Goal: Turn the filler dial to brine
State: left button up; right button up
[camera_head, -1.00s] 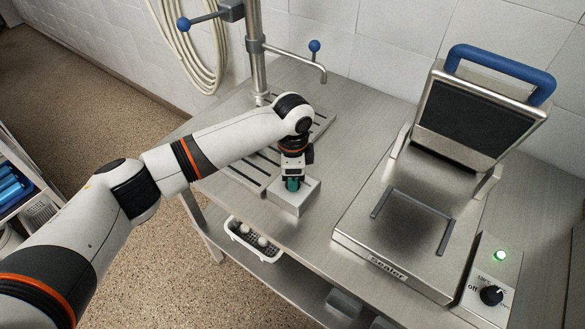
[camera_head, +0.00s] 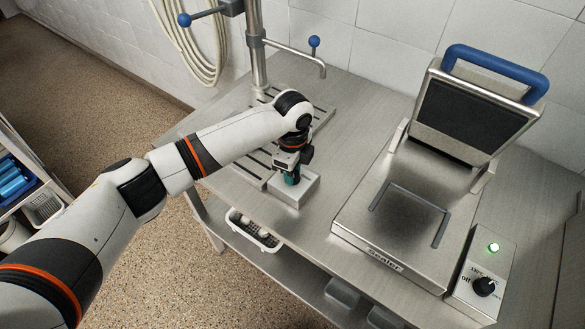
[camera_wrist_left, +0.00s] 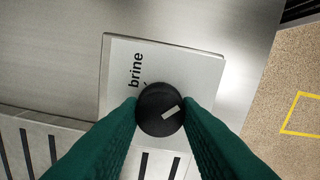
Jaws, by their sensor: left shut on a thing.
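The filler's control box (camera_head: 298,193) is a small pale metal block at the front edge of the steel table. My left gripper (camera_head: 291,178) points down onto it with green fingers. In the left wrist view, the fingers (camera_wrist_left: 160,112) are shut on the sides of the round black dial (camera_wrist_left: 157,98). The dial's white pointer mark lies right of its centre, slanting toward the right. The word "brine" (camera_wrist_left: 136,70) is printed on the panel above and left of the dial, and the pointer is not toward it. Part of the panel is hidden by the fingers. My right gripper is not in view.
A sealer (camera_head: 355,236) with a raised blue-handled lid stands to the right. Its own dial box (camera_head: 490,268) has a green light. A slotted drain grate (camera_head: 318,118) lies behind the filler box. A white basket (camera_head: 262,238) is on the lower shelf.

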pick_arm(q)
jog(key=o, duration=1)
jog(key=shift+d, duration=0.1)
jog(key=shift+c, duration=0.2)
jog(key=shift+r, duration=0.1)
notch_tip(320, 180, up, 12)
jog(key=b, duration=0.3)
